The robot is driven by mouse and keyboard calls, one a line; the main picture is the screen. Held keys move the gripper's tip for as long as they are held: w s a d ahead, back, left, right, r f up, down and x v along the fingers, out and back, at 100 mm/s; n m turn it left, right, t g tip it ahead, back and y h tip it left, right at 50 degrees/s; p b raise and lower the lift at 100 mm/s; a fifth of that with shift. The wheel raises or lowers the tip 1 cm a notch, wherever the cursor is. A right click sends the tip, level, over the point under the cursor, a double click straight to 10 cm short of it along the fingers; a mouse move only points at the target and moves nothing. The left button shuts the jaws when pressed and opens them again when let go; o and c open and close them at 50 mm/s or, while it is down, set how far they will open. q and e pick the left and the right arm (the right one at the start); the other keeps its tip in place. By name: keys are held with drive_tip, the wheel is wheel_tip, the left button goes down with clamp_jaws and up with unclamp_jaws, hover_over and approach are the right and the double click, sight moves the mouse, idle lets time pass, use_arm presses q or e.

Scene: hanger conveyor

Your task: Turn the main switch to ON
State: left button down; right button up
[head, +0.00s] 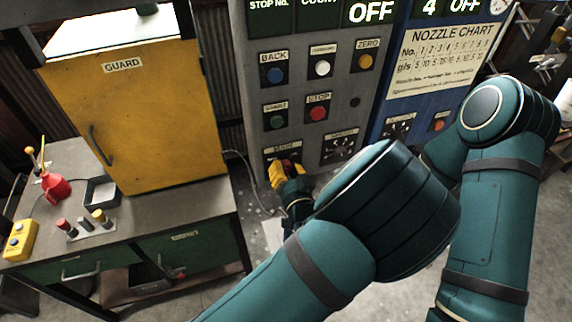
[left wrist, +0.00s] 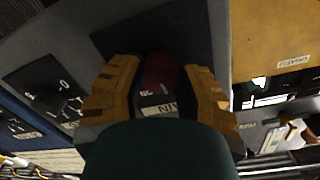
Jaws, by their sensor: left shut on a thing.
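The main switch has a red knob (left wrist: 160,74) on a dark plate, on the grey control panel (head: 298,98). In the head view its MAIN label (head: 283,151) shows just above my left gripper (head: 285,172). The yellow fingers of my left gripper (left wrist: 163,92) stand on both sides of the knob in the left wrist view and are shut on it. Part of the label shows between the fingers. The gripper and its shadow hide most of the switch markings, so I cannot tell its setting. My right gripper is not in view.
A second black rotary switch (head: 339,146) sits right of the main switch, below the coloured push buttons (head: 318,113). Displays at the top read OFF. A yellow guard cabinet (head: 150,110) and workbench (head: 205,207) stand to the left.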

use_arm(q)
drive_tip(key=m+p, duration=0.2)
drive_tip(key=m, duration=0.3)
drive_tip(key=shift+w+r+p, duration=0.1)
drive_tip(key=shift+r+p, duration=0.15)
drive_tip(key=shift+p, duration=0.15)
drive_tip(key=shift+d+f+m+y+p, duration=0.1)
drive_tip(key=shift+m+y+p, duration=0.2)
drive_tip(key=shift+m+p, duration=1.25)
drive_tip(key=shift+m+b, duration=0.65)
drive_tip(key=shift+m, duration=0.2)
drive_tip(key=c, duration=0.6)
unclamp_jaws()
drive_tip(key=shift+o, duration=0.2)
drive_tip(key=shift+f, duration=0.15)
drive_tip(key=v, duration=0.7)
drive_tip(key=shift+s, duration=0.25)
drive_tip(key=shift+d, duration=0.1)
